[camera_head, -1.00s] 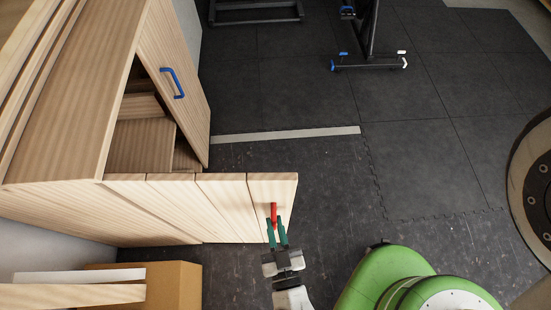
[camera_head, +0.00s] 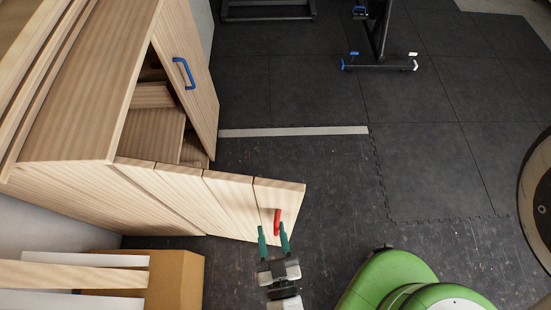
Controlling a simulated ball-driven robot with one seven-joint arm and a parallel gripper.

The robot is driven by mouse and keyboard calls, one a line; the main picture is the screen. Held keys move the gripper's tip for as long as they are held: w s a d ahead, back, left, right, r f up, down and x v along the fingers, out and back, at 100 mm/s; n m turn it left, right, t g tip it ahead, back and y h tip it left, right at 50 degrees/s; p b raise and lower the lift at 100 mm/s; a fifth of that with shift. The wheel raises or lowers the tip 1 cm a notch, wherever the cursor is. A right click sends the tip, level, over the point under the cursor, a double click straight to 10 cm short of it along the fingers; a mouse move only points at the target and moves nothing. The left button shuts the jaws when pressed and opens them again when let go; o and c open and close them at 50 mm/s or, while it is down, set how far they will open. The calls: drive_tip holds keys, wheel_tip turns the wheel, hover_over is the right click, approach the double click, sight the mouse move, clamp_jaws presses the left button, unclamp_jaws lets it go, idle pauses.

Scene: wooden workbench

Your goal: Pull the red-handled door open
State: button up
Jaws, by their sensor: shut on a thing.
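The red-handled door (camera_head: 235,205) is a pale wooden panel with dark grooves. It stands swung out from the left cabinet (camera_head: 75,125), its free end reaching right over the dark floor. Its red handle (camera_head: 277,220) is upright near that free end. My gripper (camera_head: 272,231), with green fingers, is at the handle from the near side and shut on it. The fingers look spread around the handle's lower part, and their exact contact is hard to see.
A second door (camera_head: 187,75) with a blue handle (camera_head: 184,74) is on the cabinet's far part. Inner wooden shelving (camera_head: 150,135) shows in the opening. A cardboard box (camera_head: 180,280) stands at the lower left. Dark floor (camera_head: 335,185) is clear to the right.

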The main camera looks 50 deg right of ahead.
drive_tip(key=shift+o, duration=0.5)
drive_tip(key=b+v, duration=0.1)
drive_tip(key=v, duration=0.9)
drive_tip(key=shift+s+a+b, duration=0.25)
drive_tip(key=shift+s+b, duration=0.05)
drive_tip(key=shift+b, duration=0.05)
idle(0.3)
